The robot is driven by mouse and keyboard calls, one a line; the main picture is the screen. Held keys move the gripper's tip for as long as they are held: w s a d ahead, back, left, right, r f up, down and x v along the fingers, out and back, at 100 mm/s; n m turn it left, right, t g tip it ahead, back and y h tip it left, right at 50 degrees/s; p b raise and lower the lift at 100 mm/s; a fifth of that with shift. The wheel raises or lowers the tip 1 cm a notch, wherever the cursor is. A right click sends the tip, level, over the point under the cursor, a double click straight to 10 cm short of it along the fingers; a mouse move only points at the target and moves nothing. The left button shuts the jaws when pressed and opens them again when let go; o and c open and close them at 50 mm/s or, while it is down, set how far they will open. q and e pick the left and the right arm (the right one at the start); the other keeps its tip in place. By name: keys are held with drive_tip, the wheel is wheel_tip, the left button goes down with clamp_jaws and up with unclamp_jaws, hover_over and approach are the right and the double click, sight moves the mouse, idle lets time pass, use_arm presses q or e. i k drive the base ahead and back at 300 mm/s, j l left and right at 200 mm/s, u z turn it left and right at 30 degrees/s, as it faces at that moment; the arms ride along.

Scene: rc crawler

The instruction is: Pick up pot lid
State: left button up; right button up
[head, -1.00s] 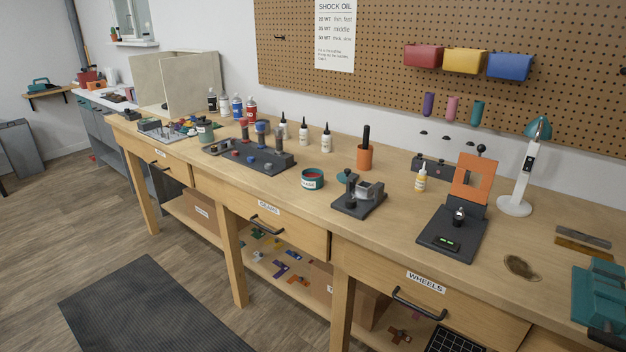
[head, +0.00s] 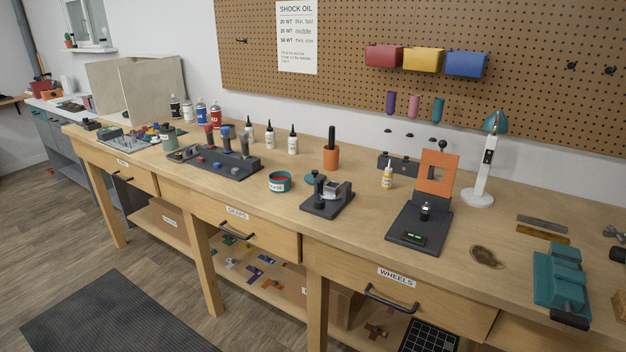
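A flat teal disc, which looks like the pot lid (head: 311,179), lies on the bench to the right of the pot. It is partly hidden behind a dark fixture (head: 327,203). The lid and the pot are apart. Neither of my grippers shows in the head view.
The workbench (head: 360,228) also holds a dark rack (head: 215,163) with several bottles, an orange cup (head: 331,157), an orange-backed stand (head: 436,175), a white lamp (head: 482,180) and a teal vise (head: 562,280). Drawer handles (head: 390,302) stick out in front.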

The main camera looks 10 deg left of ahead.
sight(309, 179)
drive_tip(key=j+z, duration=0.15)
drive_tip(key=z, duration=0.3)
drive_tip(key=i+j+z, duration=0.1)
drive_tip(key=z, duration=0.35)
drive_tip(key=j+z, duration=0.3)
drive_tip(key=j, duration=0.25)
drive_tip(key=k+j+z, duration=0.1)
drive_tip(key=j+z, duration=0.2)
drive_tip(key=j, duration=0.55)
drive_tip(key=k+j+z, duration=0.15)
drive_tip(key=j, duration=0.6)
drive_tip(key=k+z, duration=0.05)
